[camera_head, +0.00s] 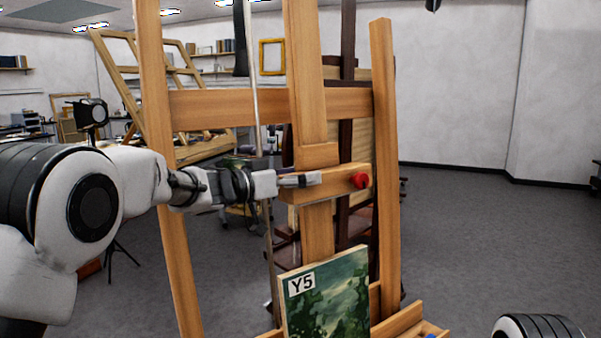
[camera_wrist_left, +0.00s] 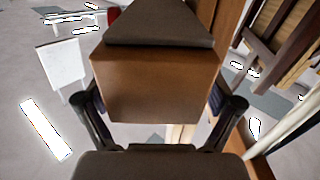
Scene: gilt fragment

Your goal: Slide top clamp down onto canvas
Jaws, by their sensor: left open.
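The top clamp (camera_head: 340,183) is a wooden block with a red knob (camera_head: 361,181), on the central mast of a wooden easel (camera_head: 315,235). It sits above the canvas, with a gap between them. The canvas (camera_head: 328,300) is a green painting marked Y5, upright on the easel's lower ledge. My left gripper (camera_head: 300,180) is at the clamp's left end, open. In the left wrist view the wooden end of the clamp (camera_wrist_left: 158,85) lies between the two spread fingers. Contact cannot be told. My right gripper is not in view.
The easel's left post (camera_head: 165,190) and right post (camera_head: 384,150) flank the mast, joined by a crossbar (camera_head: 230,105). Another wooden frame (camera_head: 120,70) and a picture frame (camera_head: 271,57) are behind. The grey floor (camera_head: 480,240) to the right is clear.

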